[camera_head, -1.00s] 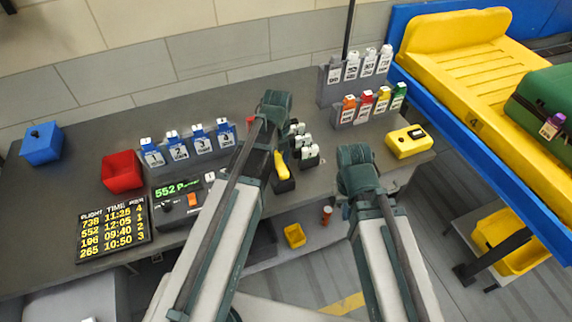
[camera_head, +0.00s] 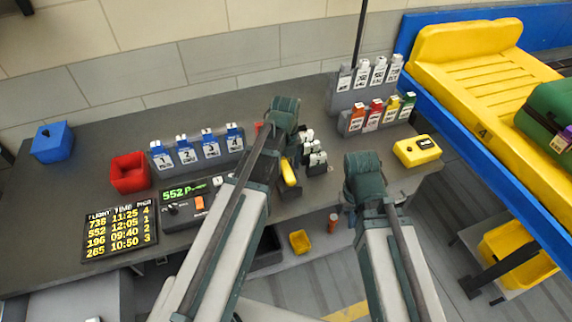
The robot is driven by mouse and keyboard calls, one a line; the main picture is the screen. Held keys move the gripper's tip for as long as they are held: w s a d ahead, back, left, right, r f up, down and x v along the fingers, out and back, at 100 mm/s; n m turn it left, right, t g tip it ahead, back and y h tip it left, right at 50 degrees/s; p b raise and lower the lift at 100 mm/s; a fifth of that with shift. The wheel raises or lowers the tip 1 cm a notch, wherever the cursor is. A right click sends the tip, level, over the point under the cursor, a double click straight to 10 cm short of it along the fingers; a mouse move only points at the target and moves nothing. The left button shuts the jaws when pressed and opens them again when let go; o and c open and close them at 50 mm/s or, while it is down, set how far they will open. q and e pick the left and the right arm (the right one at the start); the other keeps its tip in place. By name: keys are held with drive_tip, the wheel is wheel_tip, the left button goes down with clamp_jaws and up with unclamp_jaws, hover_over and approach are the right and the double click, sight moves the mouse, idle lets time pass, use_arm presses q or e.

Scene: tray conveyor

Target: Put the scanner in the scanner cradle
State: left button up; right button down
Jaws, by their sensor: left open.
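A yellow, elongated handheld thing (camera_head: 288,172), which looks like the scanner, stands tilted at a dark block (camera_head: 290,191), which looks like its cradle. My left arm covers part of both, so I cannot tell whether it is fully seated. My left gripper (camera_head: 283,114) is open, above the counter beyond the yellow thing and apart from it in the picture. Its fingertips are mostly hidden. My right gripper (camera_head: 364,176) hangs over the counter's front edge, right of the yellow thing. Its fingers are hidden behind its wrist, and nothing shows in it.
Several white-topped dark items (camera_head: 317,158) stand right of the yellow thing. Tag racks (camera_head: 196,152) (camera_head: 375,115), a red bin (camera_head: 129,173), a blue box (camera_head: 52,143) and a yellow device (camera_head: 417,151) occupy the counter (camera_head: 95,117). A yellow conveyor tray (camera_head: 468,85) lies right.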

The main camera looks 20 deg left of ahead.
sight(286, 168)
use_arm(q)
wheel_tip(286, 168, up, 12)
drive_tip(key=p, duration=1.2)
drive_tip(key=s+d+n, duration=0.5)
drive_tip(key=s+n, duration=0.2)
drive_tip(key=n, duration=0.5)
drive_tip(key=s+d+n+y, duration=0.1)
drive_tip(key=s+d+n, duration=0.4)
drive_tip(key=n, duration=0.8)
drive_tip(key=shift+s+d, duration=0.25)
drive_tip(key=shift+s, duration=0.9)
wheel_tip(286, 168, down, 4)
drive_tip(key=b, duration=0.5)
drive_tip(key=shift+f, duration=0.25)
drive_tip(key=shift+r, duration=0.2)
drive_tip(key=shift+c, duration=0.2)
